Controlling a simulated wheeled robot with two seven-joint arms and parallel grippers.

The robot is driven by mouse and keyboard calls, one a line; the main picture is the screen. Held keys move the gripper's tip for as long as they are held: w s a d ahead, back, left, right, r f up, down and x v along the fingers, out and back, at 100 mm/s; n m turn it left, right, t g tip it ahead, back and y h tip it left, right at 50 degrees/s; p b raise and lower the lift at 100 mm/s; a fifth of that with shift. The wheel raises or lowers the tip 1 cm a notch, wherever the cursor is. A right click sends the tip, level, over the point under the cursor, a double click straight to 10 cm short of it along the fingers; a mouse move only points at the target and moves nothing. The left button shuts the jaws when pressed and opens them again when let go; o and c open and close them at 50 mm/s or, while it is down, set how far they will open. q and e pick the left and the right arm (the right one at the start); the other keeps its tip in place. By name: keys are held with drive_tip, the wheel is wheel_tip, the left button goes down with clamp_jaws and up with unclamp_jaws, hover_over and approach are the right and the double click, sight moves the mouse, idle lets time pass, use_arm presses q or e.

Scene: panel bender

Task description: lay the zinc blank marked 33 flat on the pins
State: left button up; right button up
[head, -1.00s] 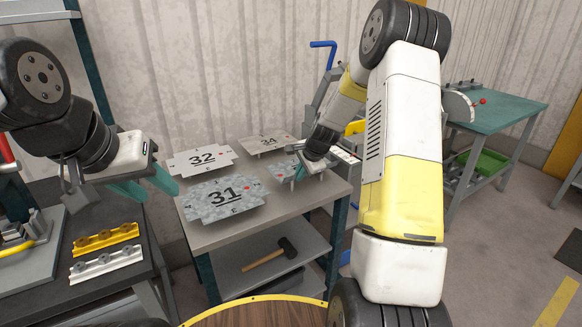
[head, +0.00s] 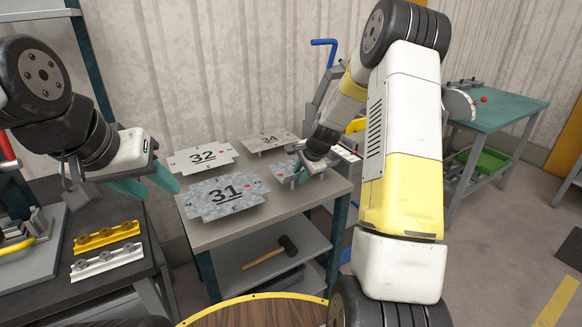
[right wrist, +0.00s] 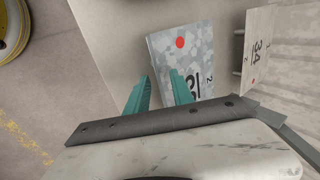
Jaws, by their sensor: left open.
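The zinc blank partly under my right gripper shows in the right wrist view (right wrist: 195,50) as a mottled grey plate with a red dot; its number is mostly covered and I cannot read it fully. My left gripper (head: 148,184) is open and empty, left of the table. I cannot make out the pins.
Blanks 31 (head: 226,196), 32 (head: 203,157) and 34 (head: 266,141) lie on the grey table (head: 262,219). A mallet (head: 272,254) is on the shelf below. A dark bench (head: 110,290) at the left holds a yellow bar (head: 106,238) and a white bar (head: 106,263).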

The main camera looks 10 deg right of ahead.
drive_tip(key=v, duration=0.7)
drive_tip(key=shift+s+r, duration=0.25)
drive_tip(key=shift+r, duration=0.05)
drive_tip(key=shift+d, duration=0.1)
drive_tip(key=s+a+r+n, duration=0.2)
drive_tip(key=s+r+n, duration=0.1)
drive_tip(key=s+r, duration=0.35)
drive_tip(key=s+a+r+n, duration=0.3)
drive_tip(key=s+r+n, duration=0.1)
drive_tip(key=s+r, duration=0.25)
drive_tip(key=s+r+n, duration=0.2)
drive_tip(key=s+n, duration=0.1)
drive_tip(key=s, duration=0.6)
drive_tip(key=s+a+r+n, duration=0.1)
drive_tip(key=s+r+n, duration=0.2)
drive_tip(key=s, duration=0.7)
drive_tip(key=shift+s+n+t, duration=0.15)
drive_tip(key=shift+n+t, duration=0.15)
drive_tip(key=shift+n, duration=0.5)
